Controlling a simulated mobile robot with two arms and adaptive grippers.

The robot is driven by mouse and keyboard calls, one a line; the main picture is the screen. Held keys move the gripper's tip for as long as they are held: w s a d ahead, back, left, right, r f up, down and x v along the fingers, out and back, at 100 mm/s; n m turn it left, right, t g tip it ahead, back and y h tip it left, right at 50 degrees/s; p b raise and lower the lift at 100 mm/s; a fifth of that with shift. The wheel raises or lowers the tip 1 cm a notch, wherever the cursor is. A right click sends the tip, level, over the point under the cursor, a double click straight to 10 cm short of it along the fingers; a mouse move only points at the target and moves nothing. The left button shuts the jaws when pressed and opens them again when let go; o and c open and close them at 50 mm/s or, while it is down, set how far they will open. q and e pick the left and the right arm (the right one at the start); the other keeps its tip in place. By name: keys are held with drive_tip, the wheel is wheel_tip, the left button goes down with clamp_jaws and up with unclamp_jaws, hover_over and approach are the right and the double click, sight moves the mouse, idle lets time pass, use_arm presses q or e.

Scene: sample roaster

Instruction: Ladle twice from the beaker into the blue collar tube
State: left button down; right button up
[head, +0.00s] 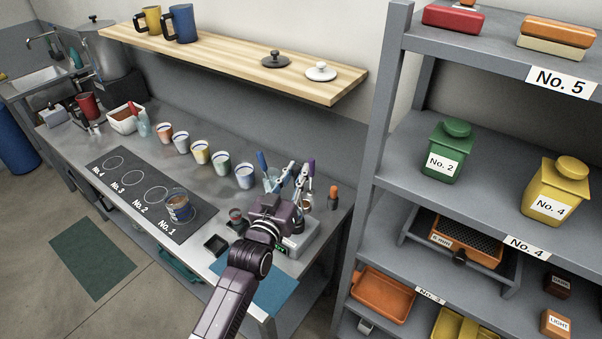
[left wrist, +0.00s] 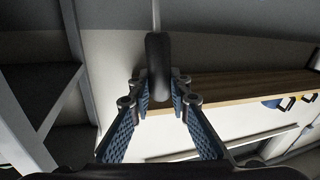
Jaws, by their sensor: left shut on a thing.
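My left gripper (head: 290,185) reaches over the right end of the steel counter, above a grey boxy device. In the left wrist view, the gripper (left wrist: 160,95) is shut on a black handle (left wrist: 158,68). A thin metal rod runs on from the handle; it looks like the ladle, but its bowl is out of sight. Slim upright items with a blue tip (head: 262,160) and a purple tip (head: 311,166) show close around the gripper. The beaker and the blue collar tube cannot be told apart with certainty in this cluster, which the gripper partly hides. My right gripper is not in view.
Several striped cups (head: 201,152) stand in a row along the counter. A dark mat (head: 128,179) with numbered rings carries one cup (head: 179,207). An orange-capped bottle (head: 333,197) stands right of the gripper. A wooden shelf (head: 230,58) hangs above; a grey rack (head: 376,150) stands at right.

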use_arm(q)
drive_tip(key=shift+w+a+f+n+b, duration=2)
drive_tip(key=shift+a+n+b, duration=0.45)
drive_tip(key=shift+a+n, duration=2.1)
drive_tip(key=w+a+f+n+b, duration=0.1)
drive_tip(key=a+f+n+b, duration=0.1)
drive_tip(key=f+n+b, duration=0.2)
drive_tip(key=a+f+n+b, duration=0.2)
drive_tip(key=f+n+b, duration=0.3)
drive_tip(key=f+b, duration=0.2)
drive_tip(key=shift+w+a+f+g+y, duration=0.25)
drive_tip(key=shift+w+f+g+y, duration=0.05)
drive_tip(key=shift+w, duration=0.05)
idle(0.4)
